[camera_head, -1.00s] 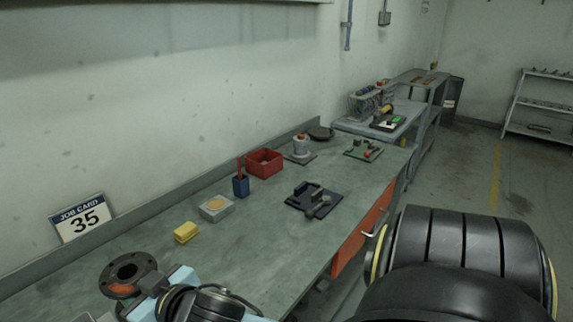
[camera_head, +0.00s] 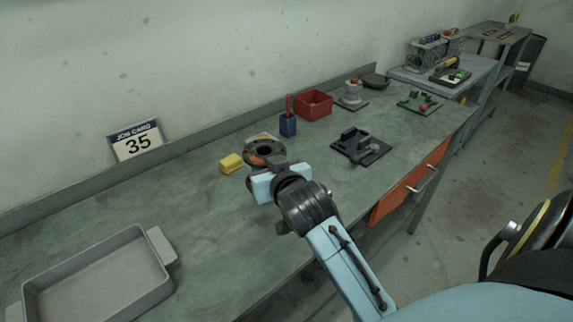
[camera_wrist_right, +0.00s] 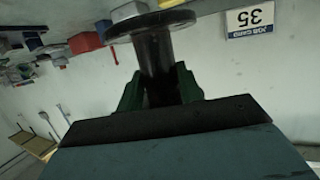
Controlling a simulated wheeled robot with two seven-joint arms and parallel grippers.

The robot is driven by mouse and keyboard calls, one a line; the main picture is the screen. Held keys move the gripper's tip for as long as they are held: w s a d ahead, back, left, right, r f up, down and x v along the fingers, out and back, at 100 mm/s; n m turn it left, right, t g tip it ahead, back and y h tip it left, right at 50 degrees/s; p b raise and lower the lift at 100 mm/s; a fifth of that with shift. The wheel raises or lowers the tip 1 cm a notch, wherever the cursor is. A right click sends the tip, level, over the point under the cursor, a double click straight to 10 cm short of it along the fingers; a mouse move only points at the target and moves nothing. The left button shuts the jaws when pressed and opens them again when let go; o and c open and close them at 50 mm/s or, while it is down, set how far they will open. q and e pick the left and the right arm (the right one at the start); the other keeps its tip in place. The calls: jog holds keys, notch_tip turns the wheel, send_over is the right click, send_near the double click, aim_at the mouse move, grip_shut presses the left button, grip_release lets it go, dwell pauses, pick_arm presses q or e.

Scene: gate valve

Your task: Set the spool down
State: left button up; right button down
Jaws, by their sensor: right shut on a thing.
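The spool is a dark metal pipe piece with round flanges. In the head view its upper flange (camera_head: 264,152) shows over the bench, with an orange-brown patch inside the ring. In the right wrist view its dark neck (camera_wrist_right: 155,55) stands between the jaws, below a wide flange. My right gripper (camera_head: 268,178) is shut on the spool, and its green fingers (camera_wrist_right: 160,90) grip the neck in the wrist view. I cannot tell the spool's height above the bench. My left gripper is not in view.
A grey tray (camera_head: 100,275) sits empty at the near left of the bench (camera_head: 195,215). A yellow block (camera_head: 231,163) lies just left of the spool. A blue cup (camera_head: 288,125), red bin (camera_head: 313,104) and dark mat (camera_head: 349,155) stand beyond. Bench between tray and yellow block is clear.

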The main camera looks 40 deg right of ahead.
notch_tip(320, 180, down, 9)
jog(key=shift+f+b, duration=0.1)
jog(key=shift+b, duration=1)
